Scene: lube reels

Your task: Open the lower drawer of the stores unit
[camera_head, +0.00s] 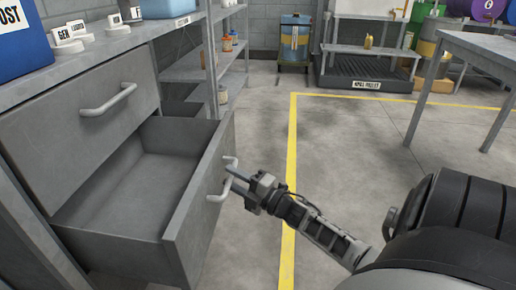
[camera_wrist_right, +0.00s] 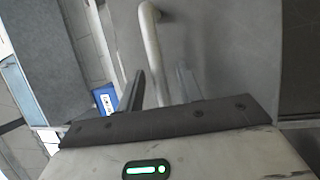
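The lower drawer (camera_head: 197,205) of the grey stores unit (camera_head: 25,152) is pulled well out, and its inside looks empty. Its pale bar handle (camera_head: 219,196) is on the front panel, facing right. My right gripper (camera_head: 236,178) is at this handle, with its fingers apart. In the right wrist view, the handle (camera_wrist_right: 151,45) runs down between the fingers of the gripper (camera_wrist_right: 162,84), with a gap on the right finger's side. Contact is hard to tell. The upper drawer (camera_head: 75,130), with its own handle (camera_head: 108,100), is shut. My left gripper is not in view.
A blue container (camera_head: 22,45) and small label signs (camera_head: 68,35) stand on the unit's top. Shelving (camera_head: 195,65) stands behind the drawer. A metal table (camera_head: 485,45) is at the right. The floor right of the drawer, crossed by a yellow line (camera_head: 291,150), is clear.

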